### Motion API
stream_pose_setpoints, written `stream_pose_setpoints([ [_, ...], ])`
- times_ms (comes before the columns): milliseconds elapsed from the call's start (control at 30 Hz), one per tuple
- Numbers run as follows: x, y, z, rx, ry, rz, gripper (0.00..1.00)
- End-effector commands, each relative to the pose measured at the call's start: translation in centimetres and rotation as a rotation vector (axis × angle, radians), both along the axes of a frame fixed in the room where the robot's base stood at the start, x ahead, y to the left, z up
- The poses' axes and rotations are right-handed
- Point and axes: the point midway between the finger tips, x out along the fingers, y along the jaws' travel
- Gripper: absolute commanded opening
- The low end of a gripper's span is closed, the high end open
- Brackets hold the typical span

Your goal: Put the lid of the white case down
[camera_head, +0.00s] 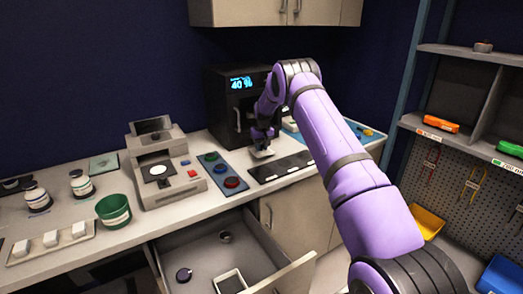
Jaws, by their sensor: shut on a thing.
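A white case-like device (165,175) stands on the counter left of centre. Its lid (152,127) is raised at the back, with a dark panel in it. On the open top I see a black plate with a white disc and small red and blue buttons. My gripper (263,142) is to the right of the case, apart from it, low over the counter before the black machine. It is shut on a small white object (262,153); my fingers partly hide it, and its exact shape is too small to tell.
A black machine reading 40 % (226,105) stands behind my gripper. A blue strip with coloured round pieces (221,172) lies between case and gripper, a dark strip (280,167) to the right. A green cup (114,210) is left. An open drawer (205,255) juts out below.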

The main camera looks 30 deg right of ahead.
Motion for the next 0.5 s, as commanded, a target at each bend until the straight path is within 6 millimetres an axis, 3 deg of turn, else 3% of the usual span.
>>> stream_pose_setpoints([
  [133,0.0,0.0,-1.6,0.0,0.0,0.0,0.03],
  [467,0.0,0.0,-1.9,0.0,-0.001,0.001,0.03],
  [500,0.0,0.0,-1.9,0.0,-0.001,0.001,0.28],
])
